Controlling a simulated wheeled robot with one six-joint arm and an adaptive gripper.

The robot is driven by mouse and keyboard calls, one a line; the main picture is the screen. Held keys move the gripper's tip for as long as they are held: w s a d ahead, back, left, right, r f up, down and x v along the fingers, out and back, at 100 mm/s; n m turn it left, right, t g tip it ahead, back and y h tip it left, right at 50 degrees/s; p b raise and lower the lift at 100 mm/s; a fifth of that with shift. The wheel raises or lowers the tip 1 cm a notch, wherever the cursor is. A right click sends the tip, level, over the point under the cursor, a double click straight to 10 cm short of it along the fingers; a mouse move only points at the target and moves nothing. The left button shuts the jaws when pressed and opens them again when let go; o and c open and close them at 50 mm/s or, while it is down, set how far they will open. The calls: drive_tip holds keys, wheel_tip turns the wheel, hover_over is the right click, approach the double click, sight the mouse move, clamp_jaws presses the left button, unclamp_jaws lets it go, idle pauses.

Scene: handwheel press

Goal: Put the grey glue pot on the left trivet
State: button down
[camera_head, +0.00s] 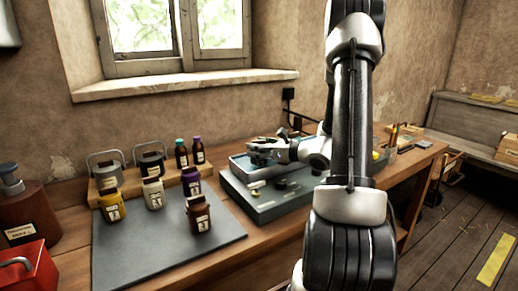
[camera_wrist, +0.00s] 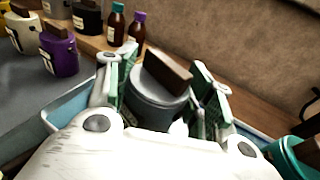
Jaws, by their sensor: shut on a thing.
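The grey glue pot (camera_wrist: 160,104), a round grey jar with a brown block on its lid, sits between the two green-padded fingers of my gripper (camera_wrist: 168,100) in the wrist view. My gripper is shut on it. In the head view my gripper (camera_head: 265,150) is low over a blue-grey tray (camera_head: 238,166) behind the grey-green bench unit. The pot is largely hidden by the gripper there, and I cannot tell whether its base touches the tray. Small dark round pieces (camera_head: 280,184) lie on the unit; I cannot tell which is the left trivet.
A grey mat (camera_head: 150,255) at left holds yellow (camera_head: 112,206), white (camera_head: 153,194), purple (camera_head: 191,182) and brown (camera_head: 198,216) pots. Behind, a wooden rack (camera_head: 130,198) carries two handled pots and two bottles. A red box (camera_head: 20,268) stands at the front left.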

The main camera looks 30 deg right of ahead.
drive_tip(key=shift+f, duration=0.15)
drive_tip(key=c, duration=0.6)
unclamp_jaws()
